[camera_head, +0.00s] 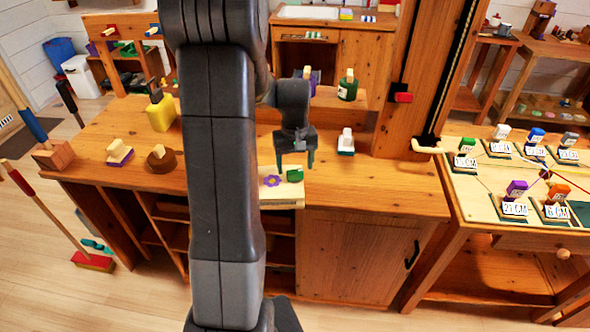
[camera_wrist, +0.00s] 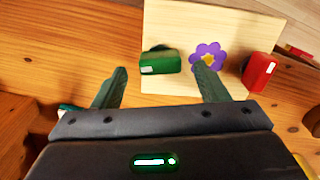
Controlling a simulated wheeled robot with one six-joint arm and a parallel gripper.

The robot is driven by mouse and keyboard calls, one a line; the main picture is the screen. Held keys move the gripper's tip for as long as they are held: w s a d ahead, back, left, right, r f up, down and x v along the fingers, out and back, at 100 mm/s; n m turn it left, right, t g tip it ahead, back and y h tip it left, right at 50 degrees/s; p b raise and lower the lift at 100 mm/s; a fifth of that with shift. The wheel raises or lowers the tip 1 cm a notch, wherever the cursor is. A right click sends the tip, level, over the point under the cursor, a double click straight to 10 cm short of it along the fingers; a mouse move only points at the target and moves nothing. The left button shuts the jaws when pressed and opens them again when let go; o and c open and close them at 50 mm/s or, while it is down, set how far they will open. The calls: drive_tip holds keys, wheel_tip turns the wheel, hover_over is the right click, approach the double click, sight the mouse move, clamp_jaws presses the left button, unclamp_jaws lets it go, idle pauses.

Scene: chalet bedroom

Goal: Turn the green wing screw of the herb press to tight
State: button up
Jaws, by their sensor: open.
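The herb press is a pale wooden board (camera_head: 285,195) at the front edge of the wooden counter, with a purple flower (camera_head: 270,181) on it. The board (camera_wrist: 190,25) fills the top middle of the wrist view. Its green wing screw (camera_wrist: 160,62) is a wide block with a small white mark; it also shows in the head view (camera_head: 294,174). A red wing screw (camera_wrist: 259,72) sits on the right in the wrist view; my arm hides it in the head view. My gripper (camera_wrist: 160,76) is open and empty above the press, fingertips either side of the green screw in the picture.
A white-topped green block (camera_head: 346,142) stands on the counter right of my gripper. A yellow bottle (camera_head: 161,113) and a brown round piece (camera_head: 161,159) stand left of my arm. A wooden post (camera_head: 408,70) rises at the counter's right end.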

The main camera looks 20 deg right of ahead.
sight(295, 175)
drive_tip(key=shift+f, duration=1.45)
drive_tip(key=shift+c, duration=0.5)
drive_tip(key=c, duration=0.9)
